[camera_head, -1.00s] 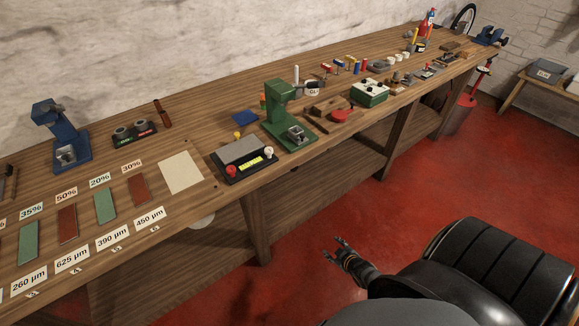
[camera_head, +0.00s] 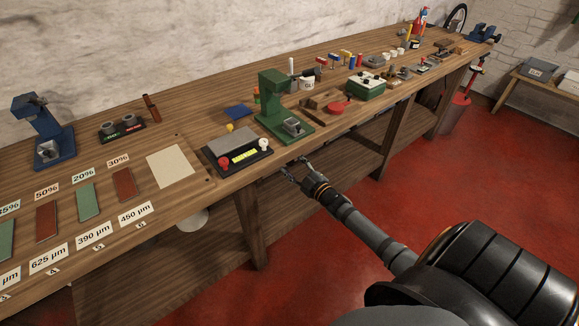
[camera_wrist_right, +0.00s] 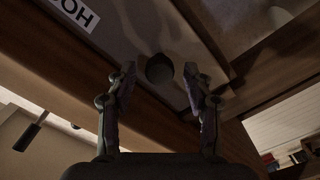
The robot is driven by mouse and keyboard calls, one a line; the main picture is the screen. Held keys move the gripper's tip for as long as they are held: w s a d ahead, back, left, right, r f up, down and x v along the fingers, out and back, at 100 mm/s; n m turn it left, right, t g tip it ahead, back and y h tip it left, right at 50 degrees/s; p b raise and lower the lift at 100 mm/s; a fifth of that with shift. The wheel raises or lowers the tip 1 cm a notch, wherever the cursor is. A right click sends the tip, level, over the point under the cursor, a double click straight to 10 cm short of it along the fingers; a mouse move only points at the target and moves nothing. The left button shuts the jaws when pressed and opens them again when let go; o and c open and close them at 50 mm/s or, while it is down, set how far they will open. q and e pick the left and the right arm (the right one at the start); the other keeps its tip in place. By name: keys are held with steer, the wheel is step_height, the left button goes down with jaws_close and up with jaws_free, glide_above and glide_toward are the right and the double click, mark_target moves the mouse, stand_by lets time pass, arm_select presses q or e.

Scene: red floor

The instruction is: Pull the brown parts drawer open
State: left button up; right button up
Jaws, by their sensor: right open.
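My right gripper (camera_head: 297,171) is at the front edge of the workbench, just below the green press. In the right wrist view its two fingers (camera_wrist_right: 160,76) are apart. A dark round knob (camera_wrist_right: 159,68) shows between the fingertips on a brown-grey panel (camera_wrist_right: 180,38), which looks like the drawer front. I cannot tell how deep the fingers reach past the knob, and no contact is clear. The drawer front is not clearly visible in the head view. My left gripper is not in view.
The workbench (camera_head: 150,95) carries a green press (camera_head: 279,108), a control box (camera_head: 237,152) and many small items. A white label (camera_wrist_right: 75,12) is at the upper left of the wrist view. Red floor (camera_head: 440,170) lies open in front of the bench.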

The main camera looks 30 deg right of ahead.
steer(key=shift+w+a, duration=0.1)
steer(key=shift+w, duration=0.85)
jaws_close()
